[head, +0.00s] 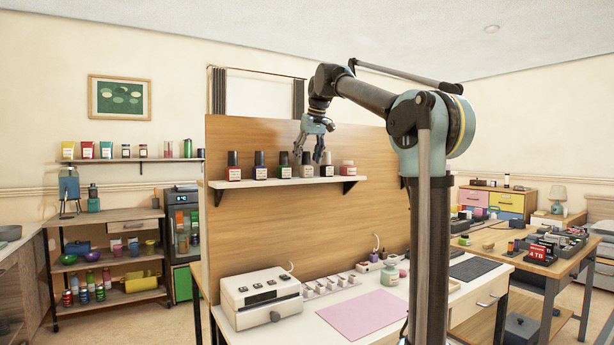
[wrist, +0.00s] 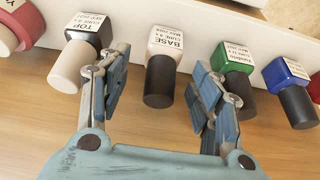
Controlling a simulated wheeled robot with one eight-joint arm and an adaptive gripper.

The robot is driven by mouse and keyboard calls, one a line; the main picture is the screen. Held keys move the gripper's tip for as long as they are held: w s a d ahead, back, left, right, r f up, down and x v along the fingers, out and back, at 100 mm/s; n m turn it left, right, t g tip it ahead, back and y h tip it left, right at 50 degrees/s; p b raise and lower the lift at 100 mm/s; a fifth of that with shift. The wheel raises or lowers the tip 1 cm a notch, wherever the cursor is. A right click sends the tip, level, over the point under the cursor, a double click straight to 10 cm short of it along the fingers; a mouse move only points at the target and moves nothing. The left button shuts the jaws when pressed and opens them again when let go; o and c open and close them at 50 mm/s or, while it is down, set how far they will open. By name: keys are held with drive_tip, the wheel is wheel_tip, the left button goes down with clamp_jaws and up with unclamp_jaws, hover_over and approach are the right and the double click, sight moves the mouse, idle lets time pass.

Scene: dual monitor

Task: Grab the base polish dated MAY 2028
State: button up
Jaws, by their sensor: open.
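The base polish (wrist: 163,62) is a pale bottle with a dark cap, and it stands in the row on the wall shelf. Its label reads BASE, and a small lower line seems to read MAY 2028. In the head view the base polish (head: 306,171) is partly covered by my fingers. My gripper (head: 310,156) is open just above and in front of the row. In the wrist view my gripper (wrist: 158,80) has one finger on each side of the base polish, with gaps to the bottle on both sides.
The white shelf (head: 270,183) also holds a TOP bottle with a pale cap (wrist: 82,50) and a green bottle (wrist: 232,62), close on either side of my fingers. A blue bottle (wrist: 287,78) stands further right. The wooden panel (head: 370,160) is behind the shelf.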

sight(306, 163)
drive_tip(key=shift+x, duration=1.7)
drive_tip(key=c, duration=1.2)
